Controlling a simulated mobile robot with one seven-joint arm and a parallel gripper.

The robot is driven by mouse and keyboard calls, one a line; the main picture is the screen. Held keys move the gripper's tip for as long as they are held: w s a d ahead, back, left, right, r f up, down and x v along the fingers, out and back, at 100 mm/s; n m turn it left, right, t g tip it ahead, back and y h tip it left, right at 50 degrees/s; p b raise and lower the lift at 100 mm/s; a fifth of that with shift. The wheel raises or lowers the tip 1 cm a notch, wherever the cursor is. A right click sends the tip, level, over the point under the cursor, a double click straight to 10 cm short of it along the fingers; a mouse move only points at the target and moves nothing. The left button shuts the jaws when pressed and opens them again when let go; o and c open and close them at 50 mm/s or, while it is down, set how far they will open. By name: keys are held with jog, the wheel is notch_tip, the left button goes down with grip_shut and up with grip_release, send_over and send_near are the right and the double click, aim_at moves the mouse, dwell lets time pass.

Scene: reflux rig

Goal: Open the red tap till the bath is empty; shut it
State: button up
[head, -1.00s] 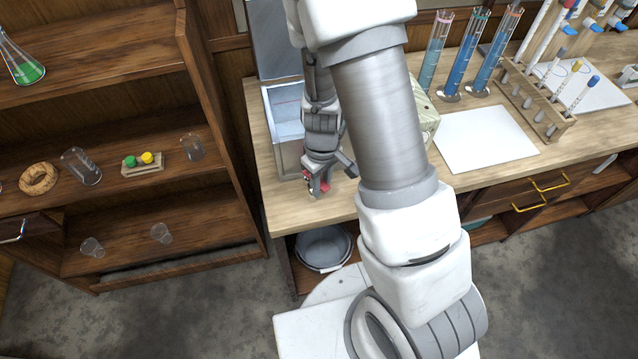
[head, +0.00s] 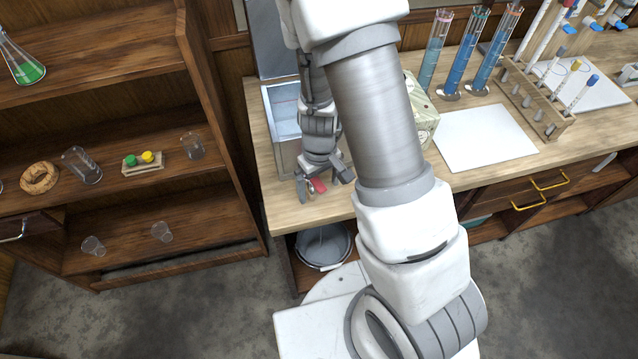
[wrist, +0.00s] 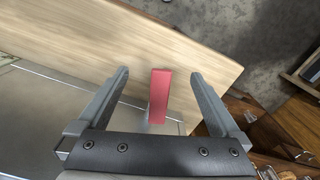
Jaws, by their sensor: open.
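The metal bath (head: 286,158) stands at the left end of the bench. Pale blue shows inside its rim, but I cannot tell the water level. In the wrist view the bath's grey metal (wrist: 35,115) fills the lower left. The red tap (head: 318,185) is at the bath's near side, low over the bench. In the wrist view its red handle (wrist: 160,92) lies between my fingers, with a gap on each side, pointing away from the bath's edge. My gripper (head: 322,183) is open around the handle, apparently not touching it. The tap's outlet is hidden.
A grey bucket (head: 322,246) stands below the bench edge, under the tap. Blue-filled cylinders (head: 460,65), a tube rack (head: 535,98) and a white sheet (head: 485,138) are to the right on the bench. A wooden shelf (head: 150,195) stands at the left.

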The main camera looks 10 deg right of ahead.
dwell(0.4)
jog(key=shift+r+p, duration=2.8)
jog(key=shift+r, duration=0.75)
jog(key=shift+w+r, duration=0.1)
jog(key=shift+r, duration=0.05)
notch_tip(320, 180, up, 9)
jog(key=a+t+y, duration=0.1)
notch_tip(320, 180, up, 13)
jog(key=m+t+b, duration=0.2)
jog(key=t, duration=0.1)
send_over(319, 184)
jog(key=s, duration=0.5)
jog(key=s+d+r+m+t+h, duration=0.1)
jog(key=s+d+r, duration=0.1)
jog(key=s+r, duration=0.4)
jog(key=shift+s+d+r+m+t, duration=0.2)
jog(key=shift+s+d+m+t, duration=0.1)
jog(key=shift+s, duration=0.1)
